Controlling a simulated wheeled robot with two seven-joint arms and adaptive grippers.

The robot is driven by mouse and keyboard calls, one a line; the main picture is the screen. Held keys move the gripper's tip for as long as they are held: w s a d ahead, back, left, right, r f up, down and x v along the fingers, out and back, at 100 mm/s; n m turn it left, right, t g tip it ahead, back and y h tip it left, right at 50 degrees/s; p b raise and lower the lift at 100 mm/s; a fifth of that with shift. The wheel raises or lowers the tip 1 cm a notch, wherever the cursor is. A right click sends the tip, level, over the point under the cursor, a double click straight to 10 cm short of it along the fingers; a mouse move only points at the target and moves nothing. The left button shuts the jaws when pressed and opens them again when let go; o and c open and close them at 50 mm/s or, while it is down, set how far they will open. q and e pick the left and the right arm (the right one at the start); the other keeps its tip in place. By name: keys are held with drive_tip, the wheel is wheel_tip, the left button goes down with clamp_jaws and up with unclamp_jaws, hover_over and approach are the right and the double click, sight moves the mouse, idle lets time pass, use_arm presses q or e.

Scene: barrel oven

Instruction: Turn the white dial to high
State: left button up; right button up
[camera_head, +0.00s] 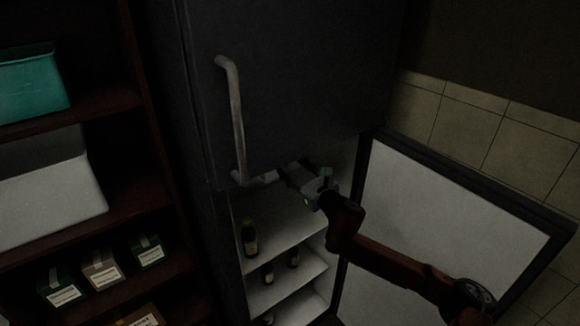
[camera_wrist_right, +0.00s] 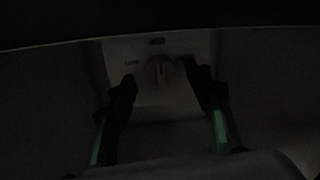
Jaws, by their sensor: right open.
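The white dial (camera_wrist_right: 159,71) shows in the right wrist view on a pale panel (camera_wrist_right: 125,55) at the top of the dark interior. A red mark on the dial points roughly up. Small lettering beside it is too dim to read surely. My right gripper (camera_wrist_right: 162,88) is open, with one finger on each side of the dial; I cannot tell whether they touch it. In the head view the right gripper (camera_head: 292,168) reaches into the upper part of the open lower compartment of the fridge (camera_head: 285,215). The dial is hidden there. My left gripper is not in view.
The open fridge door (camera_head: 440,225) stands at the right, behind my right arm. Bottles (camera_head: 250,240) stand on the fridge shelves. The closed upper door has a long handle (camera_head: 236,115). A shelf unit at the left holds a teal bin (camera_head: 35,85), a white bin (camera_head: 50,190) and small boxes (camera_head: 103,270).

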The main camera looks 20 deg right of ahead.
drive_tip(key=shift+w+a, duration=0.25)
drive_tip(key=shift+w, duration=0.45)
drive_tip(key=shift+c, duration=0.5)
drive_tip(key=c, duration=1)
drive_tip(key=shift+c, duration=0.2)
